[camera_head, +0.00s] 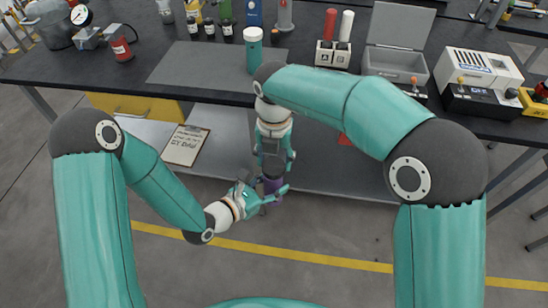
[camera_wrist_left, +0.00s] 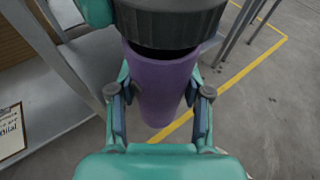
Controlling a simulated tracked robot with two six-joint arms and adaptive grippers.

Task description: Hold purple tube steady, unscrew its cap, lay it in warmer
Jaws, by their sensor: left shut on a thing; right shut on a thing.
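The purple tube (camera_head: 272,186) is held upright in the air in front of the bench. It fills the middle of the left wrist view (camera_wrist_left: 160,88). My left gripper (camera_head: 262,196) is shut on the tube, with a finger on each side of it. A dark ribbed cap (camera_wrist_left: 168,24) sits at the tube's top in the wrist view. My right gripper (camera_head: 273,174) comes from above and is shut on the cap. Its fingers hide much of the cap in the head view. I cannot tell whether the cap is still threaded on. A grey box with a raised lid (camera_head: 396,66), possibly the warmer, stands on the bench.
The dark bench (camera_head: 140,72) runs across behind my grippers. A teal bottle (camera_head: 253,52), a holder with a red and a white tube (camera_head: 333,56), and a white device (camera_head: 482,68) stand on it. A clipboard (camera_head: 187,145) lies on the lower shelf.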

